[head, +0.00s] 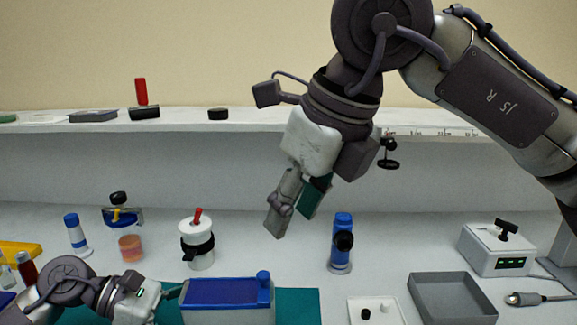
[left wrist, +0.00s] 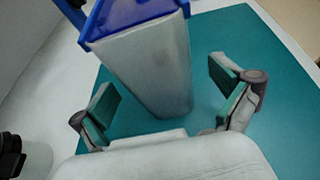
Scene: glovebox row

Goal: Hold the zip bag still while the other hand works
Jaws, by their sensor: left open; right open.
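The zip bag (head: 228,315) shows as a boxy pale grey body with a blue top and a blue knob at its right end. It stands on a teal mat (head: 298,306). In the left wrist view the bag (left wrist: 145,62) rises between my open left fingers, which look apart from its sides. My left gripper (head: 172,292) is at the bag's left end in the head view, its fingers partly hidden. My right gripper (head: 290,222) is open and empty, hanging tilted in the air above and behind the bag.
A white jar with a black band (head: 198,247) and a blue-capped bottle (head: 341,245) stand behind the bag. A grey tray (head: 450,297), a white tray (head: 377,318) and a white device (head: 497,250) are on the right. A shelf (head: 280,121) runs along the back.

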